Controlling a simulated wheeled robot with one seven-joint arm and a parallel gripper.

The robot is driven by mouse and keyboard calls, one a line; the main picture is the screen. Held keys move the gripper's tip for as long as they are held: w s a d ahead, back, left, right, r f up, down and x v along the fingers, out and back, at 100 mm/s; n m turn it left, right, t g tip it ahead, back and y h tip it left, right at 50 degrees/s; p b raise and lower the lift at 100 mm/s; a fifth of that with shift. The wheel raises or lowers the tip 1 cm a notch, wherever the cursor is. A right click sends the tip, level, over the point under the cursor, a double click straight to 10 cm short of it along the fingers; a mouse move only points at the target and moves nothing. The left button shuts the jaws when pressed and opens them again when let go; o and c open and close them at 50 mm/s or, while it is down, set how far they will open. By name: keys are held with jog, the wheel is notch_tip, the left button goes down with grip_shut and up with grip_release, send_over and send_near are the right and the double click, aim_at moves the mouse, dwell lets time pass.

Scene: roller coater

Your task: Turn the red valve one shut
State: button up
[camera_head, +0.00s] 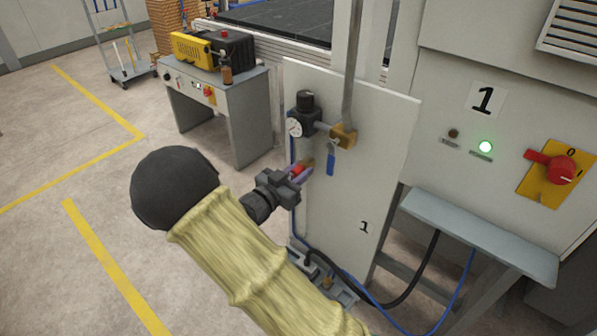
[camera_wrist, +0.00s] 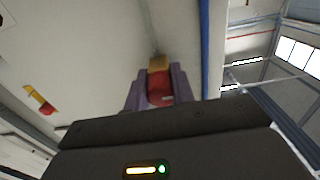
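The red valve (camera_head: 299,169) is at the left side of the grey panel marked 1, below the gauge. In the wrist view its red handle (camera_wrist: 160,88) sits between my two purple fingers, with its brass body (camera_wrist: 158,62) just beyond. My gripper (camera_head: 296,172) reaches it from the lower left; in the wrist view the fingers (camera_wrist: 160,80) flank the handle closely on both sides and look shut on it. Part of the handle is hidden by the fingers in the head view.
A blue-handled brass valve (camera_head: 331,163) and a black regulator with gauge (camera_head: 294,127) are close by on the panel (camera_head: 385,130). A cabinet with a red rotary switch (camera_head: 562,169) and lit green lamp (camera_head: 485,147) stands right. Hoses (camera_head: 400,290) run below. Left floor is open.

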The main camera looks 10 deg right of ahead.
jog(key=shift+f+m+b, duration=0.15)
jog(key=shift+m+b, duration=0.45)
jog(key=o, duration=1)
jog(key=shift+a, duration=0.1)
jog(key=b+v, duration=0.1)
jog(key=v, duration=1.6)
jog(key=shift+s, duration=0.15)
jog(key=shift+a, duration=0.1)
